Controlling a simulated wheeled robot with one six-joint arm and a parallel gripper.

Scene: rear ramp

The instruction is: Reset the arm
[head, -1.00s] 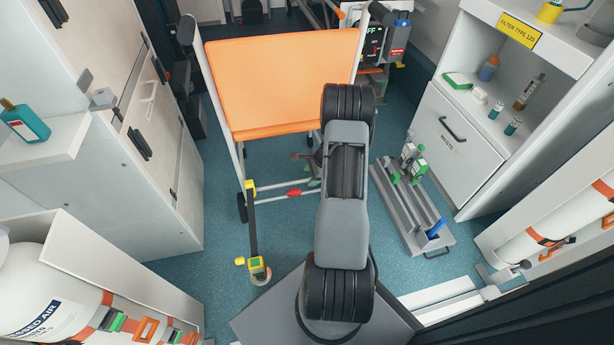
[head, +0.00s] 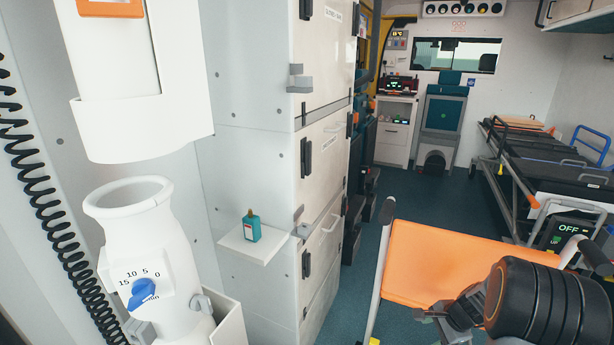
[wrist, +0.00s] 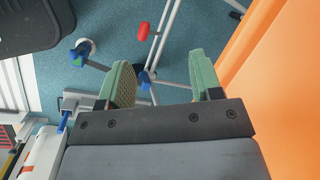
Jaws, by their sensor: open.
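My gripper (wrist: 162,85) is open in the wrist view, with its two green pads well apart and nothing between them. Beyond it are the blue floor, a thin metal frame with a red grip (wrist: 144,27), and the orange seat panel (wrist: 290,80) on the right. In the head view my arm shows at the lower right, in front of the orange chair (head: 440,265). The gripper's fingertips cannot be made out in the head view.
A small shelf (head: 232,243) with a teal bottle (head: 252,226) juts from the left cabinet. A white valve unit with a blue knob (head: 143,290) stands at the near left. A stretcher (head: 550,160) is at the right. The aisle floor (head: 425,185) is clear.

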